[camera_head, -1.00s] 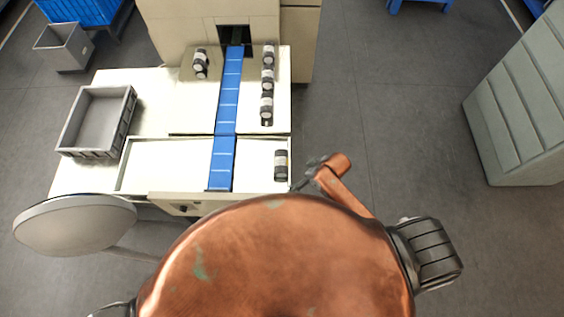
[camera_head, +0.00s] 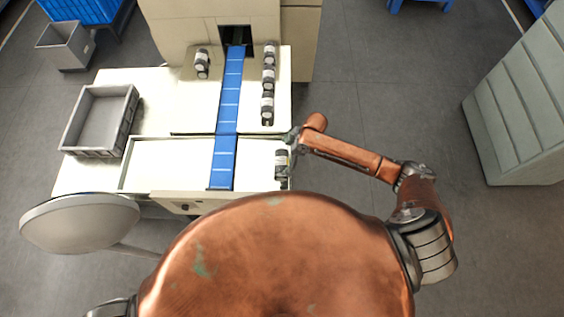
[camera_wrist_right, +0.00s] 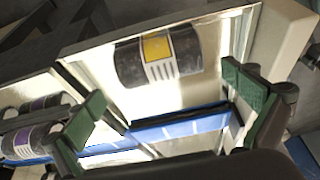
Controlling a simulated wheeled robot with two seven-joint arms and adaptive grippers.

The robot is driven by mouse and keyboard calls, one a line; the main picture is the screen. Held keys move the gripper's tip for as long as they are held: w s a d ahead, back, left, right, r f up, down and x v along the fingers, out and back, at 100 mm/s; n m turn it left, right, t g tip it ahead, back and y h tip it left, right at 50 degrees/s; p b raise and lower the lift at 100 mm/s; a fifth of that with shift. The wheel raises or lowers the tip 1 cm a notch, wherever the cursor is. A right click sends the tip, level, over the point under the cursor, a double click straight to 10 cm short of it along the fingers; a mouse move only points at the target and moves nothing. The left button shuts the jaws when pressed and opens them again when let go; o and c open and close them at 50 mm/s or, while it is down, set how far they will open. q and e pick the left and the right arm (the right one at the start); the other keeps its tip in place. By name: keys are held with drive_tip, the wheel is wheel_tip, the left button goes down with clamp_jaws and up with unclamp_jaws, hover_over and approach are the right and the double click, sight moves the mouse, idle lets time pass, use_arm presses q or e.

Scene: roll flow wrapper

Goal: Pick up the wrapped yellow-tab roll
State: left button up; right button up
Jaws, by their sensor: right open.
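The wrapped yellow-tab roll (camera_wrist_right: 160,54) is black with a white label and a yellow patch. It lies alone on the white tray surface (camera_wrist_right: 205,92) in the right wrist view. In the head view the roll (camera_head: 281,160) is at the right end of the front tray. My right gripper (camera_head: 290,141) is at the tray's right edge, close to the roll. In the wrist view its green-padded fingers (camera_wrist_right: 165,108) are spread wide, with the roll beyond them and nothing between them. My left gripper is not in view.
A blue conveyor belt (camera_head: 224,150) runs left of the roll. A grey crate (camera_head: 72,136) sits at the left. A raised rim (camera_wrist_right: 150,34) borders the tray.

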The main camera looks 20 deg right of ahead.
sight(282, 160)
drive_tip(key=shift+x, duration=1.8)
drive_tip(key=shift+s, duration=0.1)
drive_tip(key=shift+c, duration=0.7)
drive_tip(key=c, duration=1.4)
